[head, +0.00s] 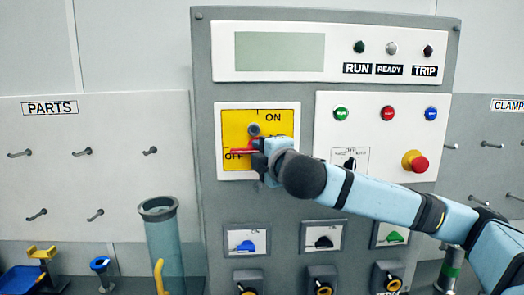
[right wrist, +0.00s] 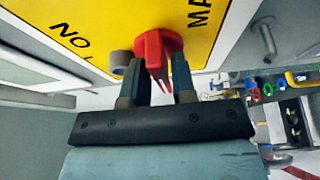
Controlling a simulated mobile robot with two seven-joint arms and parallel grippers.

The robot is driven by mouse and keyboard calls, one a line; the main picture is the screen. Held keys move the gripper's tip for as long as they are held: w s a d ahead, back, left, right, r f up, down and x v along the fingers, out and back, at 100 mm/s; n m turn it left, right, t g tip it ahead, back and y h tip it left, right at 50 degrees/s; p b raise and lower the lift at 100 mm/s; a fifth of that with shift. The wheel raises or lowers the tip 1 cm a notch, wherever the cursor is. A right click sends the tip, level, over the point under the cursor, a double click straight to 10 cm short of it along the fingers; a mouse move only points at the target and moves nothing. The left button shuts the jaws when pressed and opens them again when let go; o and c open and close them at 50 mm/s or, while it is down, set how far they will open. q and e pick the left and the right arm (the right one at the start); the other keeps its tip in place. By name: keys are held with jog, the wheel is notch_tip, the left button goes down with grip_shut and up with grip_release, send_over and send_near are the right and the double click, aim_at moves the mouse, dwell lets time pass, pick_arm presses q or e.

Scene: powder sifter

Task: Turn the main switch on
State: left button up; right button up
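The main switch is a yellow plate (head: 284,122) in a white frame, marked ON at the top and OFF at the left. Its red handle (head: 243,150) points left, toward OFF. My right gripper (head: 262,158) is at the plate, in front of the handle's right part. In the right wrist view, the red handle (right wrist: 158,45) sits between the two fingers of my right gripper (right wrist: 160,78), which are close together with little gap on either side. The gripper looks shut on the handle. A grey round knob (right wrist: 121,62) is beside it. My left gripper is out of view.
A red mushroom button on a yellow base (head: 414,161) is right of the switch, above my right forearm. Small coloured buttons and lower knobs cover the grey cabinet (head: 208,200). A clear tube (head: 163,245) stands at lower left.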

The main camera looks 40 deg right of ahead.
jog(key=shift+c, duration=0.3)
grip_shut()
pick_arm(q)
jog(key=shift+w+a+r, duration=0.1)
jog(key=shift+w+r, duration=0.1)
